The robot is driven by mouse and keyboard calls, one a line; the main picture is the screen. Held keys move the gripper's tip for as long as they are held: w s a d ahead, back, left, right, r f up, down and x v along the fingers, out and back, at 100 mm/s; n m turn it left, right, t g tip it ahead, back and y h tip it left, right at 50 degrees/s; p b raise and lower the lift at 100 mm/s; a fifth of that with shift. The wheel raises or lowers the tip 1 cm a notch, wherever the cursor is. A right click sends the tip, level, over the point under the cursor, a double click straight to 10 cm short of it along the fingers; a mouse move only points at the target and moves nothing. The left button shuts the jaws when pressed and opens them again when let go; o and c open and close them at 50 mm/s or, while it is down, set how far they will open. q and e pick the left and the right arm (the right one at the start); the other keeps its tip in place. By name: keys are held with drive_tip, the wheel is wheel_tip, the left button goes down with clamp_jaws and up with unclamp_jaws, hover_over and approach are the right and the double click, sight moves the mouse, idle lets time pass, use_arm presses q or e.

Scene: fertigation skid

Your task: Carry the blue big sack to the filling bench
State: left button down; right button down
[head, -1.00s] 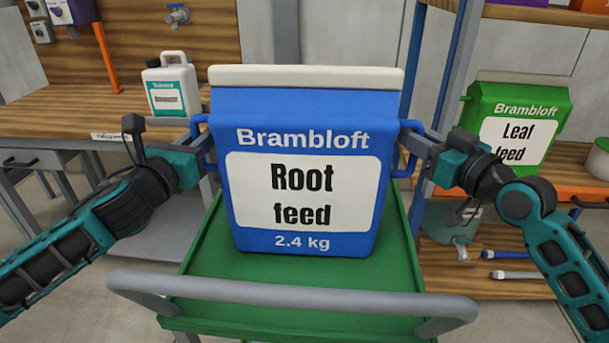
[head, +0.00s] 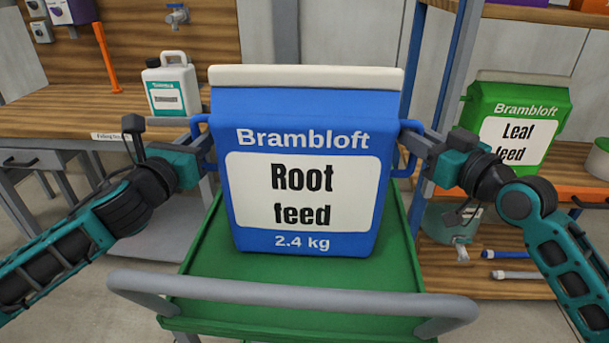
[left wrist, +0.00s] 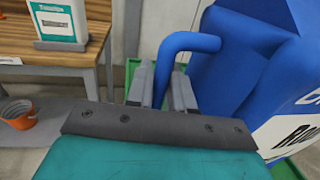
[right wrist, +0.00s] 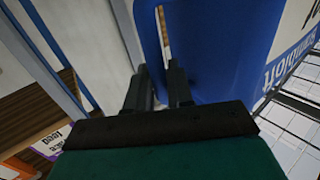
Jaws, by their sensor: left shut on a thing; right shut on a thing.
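The blue big sack (head: 308,115), labelled Root feed, is upright in the middle of the head view, over a green cart deck (head: 205,275). I cannot tell whether its base touches the deck. My left gripper (head: 207,146) is shut on the sack's left side handle; the blue handle (left wrist: 188,42) also shows in the left wrist view. The filling bench (head: 60,120), wooden-topped with a small name label, stands at the left behind the cart.
A white jug (head: 172,85) stands on the bench near its right end. The cart's grey push bar (head: 290,292) crosses in front of me. At right, a shelf with blue posts holds a green Leaf feed sack (head: 515,120). The bench's left part is clear.

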use_arm(q)
drive_tip(key=shift+w+r, duration=0.1)
drive_tip(key=shift+r, duration=0.25)
use_arm(e)
drive_tip(key=shift+w+r, duration=0.1)
drive_tip(key=shift+r, duration=0.25)
use_arm(q)
drive_tip(key=shift+r, duration=0.1)
use_arm(e)
drive_tip(key=shift+r, duration=0.1)
